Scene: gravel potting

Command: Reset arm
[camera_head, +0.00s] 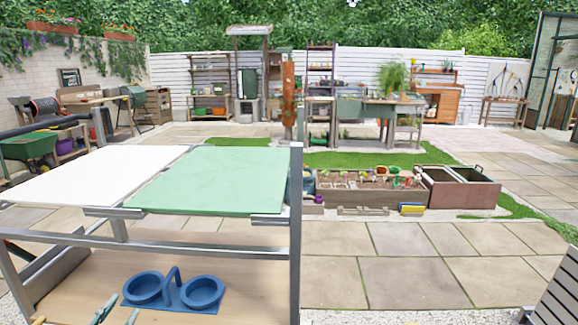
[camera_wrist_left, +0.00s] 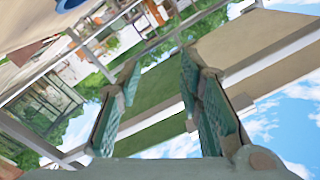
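My left gripper (camera_head: 117,314) shows at the bottom edge of the head view, low over the wooden lower shelf of the cart. Only the ends of its teal fingers are in the picture there. In the left wrist view the two teal-padded fingers of my left gripper (camera_wrist_left: 160,75) stand apart with nothing between them. My right gripper is in neither view. A blue double-cup holder (camera_head: 174,290) with a raised middle handle sits on the shelf (camera_head: 240,255), right of my left gripper and apart from it.
The cart's top has a white panel (camera_head: 95,174) and a green panel (camera_head: 212,180), above the shelf. A grey metal post (camera_head: 296,240) stands at its right. Beyond are a wooden planter (camera_head: 370,195) and a dark red bin (camera_head: 458,192).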

